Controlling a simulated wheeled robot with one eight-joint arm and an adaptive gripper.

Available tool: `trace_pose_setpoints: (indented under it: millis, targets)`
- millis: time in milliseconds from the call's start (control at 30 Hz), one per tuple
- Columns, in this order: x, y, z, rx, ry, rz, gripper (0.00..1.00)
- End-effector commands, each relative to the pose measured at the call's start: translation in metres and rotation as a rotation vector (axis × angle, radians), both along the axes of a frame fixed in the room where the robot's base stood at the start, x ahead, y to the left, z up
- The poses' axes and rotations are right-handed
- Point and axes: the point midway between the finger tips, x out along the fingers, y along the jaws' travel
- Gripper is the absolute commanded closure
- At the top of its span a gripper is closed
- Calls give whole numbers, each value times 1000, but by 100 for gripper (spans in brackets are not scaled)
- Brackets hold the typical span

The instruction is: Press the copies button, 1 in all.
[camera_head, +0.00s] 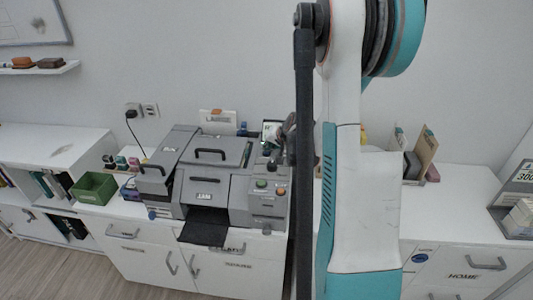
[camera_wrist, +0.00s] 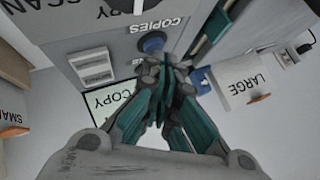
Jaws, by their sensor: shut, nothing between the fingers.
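The copies button is a round blue button (camera_wrist: 152,42) beside the COPIES label (camera_wrist: 156,25), on a grey panel in the wrist view. My gripper (camera_wrist: 166,62) is shut and empty, with its fingertips just below the button in the picture and overlapping its lower edge. I cannot tell whether they touch it. In the head view, the grey copier (camera_head: 218,182) stands on the white desk. My gripper (camera_head: 276,158) is above its right rear side, partly hidden by my arm. I cannot make out the blue button there.
A green button (camera_head: 262,183) and an orange button (camera_head: 281,191) sit on the copier's right front. A LARGE box (camera_wrist: 243,80) and a COPY sign (camera_wrist: 112,100) are near my gripper. A green bin (camera_head: 94,188) stands left of the copier.

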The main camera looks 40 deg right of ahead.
Motion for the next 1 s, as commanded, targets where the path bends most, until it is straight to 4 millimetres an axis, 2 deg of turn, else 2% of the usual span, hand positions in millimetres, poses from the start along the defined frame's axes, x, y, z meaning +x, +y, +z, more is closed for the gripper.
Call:
trace_pose_setpoints:
  millis: [733, 1000]
  targets:
    - [0, 0, -5, 0, 0, 0, 100]
    - [0, 0, 3, 0, 0, 0, 100]
